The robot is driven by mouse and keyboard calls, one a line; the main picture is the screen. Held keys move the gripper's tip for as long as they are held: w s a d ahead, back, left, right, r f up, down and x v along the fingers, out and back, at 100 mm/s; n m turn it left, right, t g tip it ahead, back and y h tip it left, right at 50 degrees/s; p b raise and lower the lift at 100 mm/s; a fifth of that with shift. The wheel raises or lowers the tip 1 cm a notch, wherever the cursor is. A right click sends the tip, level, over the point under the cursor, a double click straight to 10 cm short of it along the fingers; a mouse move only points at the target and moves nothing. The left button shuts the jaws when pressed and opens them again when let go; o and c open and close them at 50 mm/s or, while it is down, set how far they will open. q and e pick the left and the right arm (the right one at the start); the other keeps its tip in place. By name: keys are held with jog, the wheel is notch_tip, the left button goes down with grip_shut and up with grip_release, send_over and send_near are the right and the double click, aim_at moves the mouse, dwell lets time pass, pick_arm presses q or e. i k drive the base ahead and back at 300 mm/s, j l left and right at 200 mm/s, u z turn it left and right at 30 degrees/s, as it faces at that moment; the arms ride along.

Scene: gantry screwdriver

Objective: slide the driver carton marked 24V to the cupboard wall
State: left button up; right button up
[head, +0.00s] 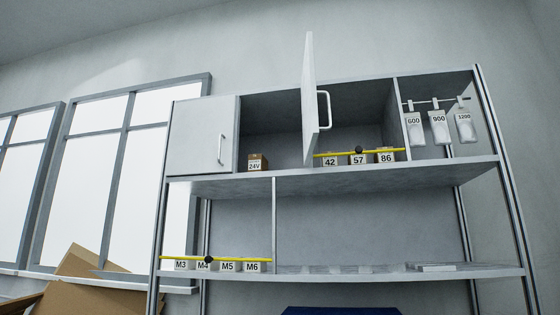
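The driver carton marked 24V (257,163) is a small brown box with a white label. It stands upright on the upper shelf, inside the open part of the cupboard, near its left side. The closed left cupboard door (195,140) is just left of it, with a gap I cannot measure. The open cupboard door (309,100) swings out toward me to the right of the carton. The cupboard back wall (270,115) shows behind it. Neither of my grippers is in view.
Boxes marked 42, 57 and 86 (385,157) stand right of the open door behind a yellow bar (340,154). Pouches (438,127) hang at the upper right. Boxes marked M3 to M6 (227,267) sit on the lower shelf. Brown cardboard (90,275) leans at lower left.

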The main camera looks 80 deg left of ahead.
aim_at(256, 162)
jog(key=u, duration=0.5)
jog(key=l+u, duration=0.15)
jog(key=u, duration=0.85)
jog(key=i+j+u, duration=0.15)
jog(key=u, duration=0.25)
jog(key=i+j+u, duration=0.1)
jog(key=u, duration=0.35)
jog(key=i+u, duration=0.2)
jog(key=u, duration=0.2)
